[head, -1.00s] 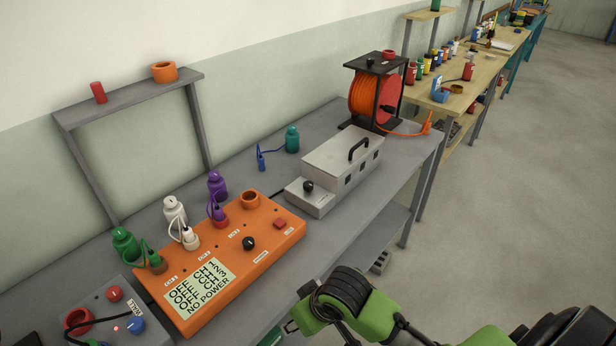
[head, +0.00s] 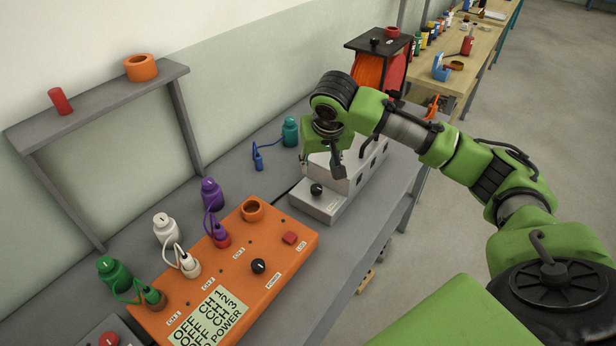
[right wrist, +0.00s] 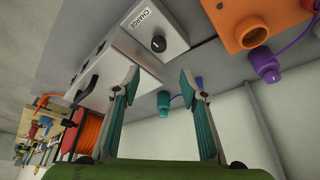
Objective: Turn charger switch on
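The charger is a pale grey box (head: 323,206) with a low front part carrying a round black knob (head: 316,189). In the right wrist view the low part (right wrist: 140,36) bears a label reading CHARGE beside the knob (right wrist: 158,44), which has a white mark. My right gripper (head: 337,168) hangs above the charger, behind and slightly right of the knob, hiding part of the taller box. In the right wrist view my right gripper (right wrist: 160,76) has its fingers wide apart with nothing between them; the knob lies beyond the fingertips. My left gripper is not in view.
An orange power unit (head: 178,312) with several plugs stands left of the charger. An orange cable reel (head: 369,70) stands farther back. A shelf (head: 100,107) is at left.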

